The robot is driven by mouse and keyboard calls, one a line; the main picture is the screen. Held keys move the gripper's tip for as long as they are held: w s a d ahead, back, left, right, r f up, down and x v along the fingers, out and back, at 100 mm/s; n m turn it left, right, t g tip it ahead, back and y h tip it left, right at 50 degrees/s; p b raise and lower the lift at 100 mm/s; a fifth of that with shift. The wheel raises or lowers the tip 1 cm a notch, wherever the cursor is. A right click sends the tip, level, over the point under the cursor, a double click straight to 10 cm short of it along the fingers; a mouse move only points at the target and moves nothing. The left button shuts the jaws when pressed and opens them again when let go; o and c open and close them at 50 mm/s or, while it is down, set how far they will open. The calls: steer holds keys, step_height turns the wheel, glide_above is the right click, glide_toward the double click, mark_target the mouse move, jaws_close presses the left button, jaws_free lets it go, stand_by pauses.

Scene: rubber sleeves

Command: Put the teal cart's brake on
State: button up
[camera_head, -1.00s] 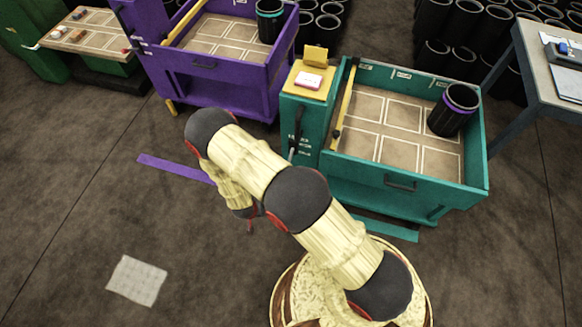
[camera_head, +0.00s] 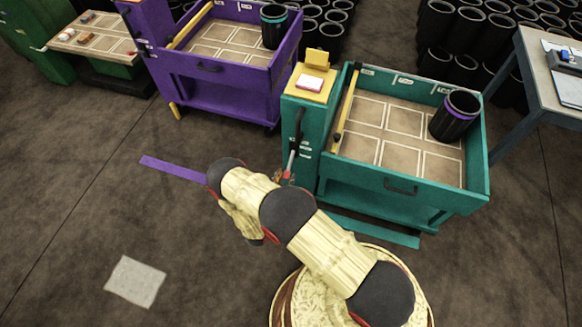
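The teal cart (camera_head: 405,204) stands right of centre. Its left end panel carries a lever (camera_head: 296,140) with a dark upper part and a grey and red lower part. I cannot tell whether this lever is the brake or whether the brake is on. A black sleeve with a purple band (camera_head: 455,116) stands in the cart's tray.
A purple cart (camera_head: 215,88) stands to the upper left, with a yellow piece at its lower left corner. Purple (camera_head: 171,168) and teal (camera_head: 378,233) strips lie on the floor. A grey table (camera_head: 545,90) is at the right. Floor at lower left is clear apart from a pale square (camera_head: 135,281).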

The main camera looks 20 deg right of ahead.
mark_target(290, 164)
steer(key=b+x, duration=0.1)
steer(key=x, duration=0.5)
steer(key=shift+w, duration=0.2)
steer(key=shift+d, duration=0.15)
steer(key=shift+c, duration=0.9)
steer(key=c, duration=0.8)
jaws_close()
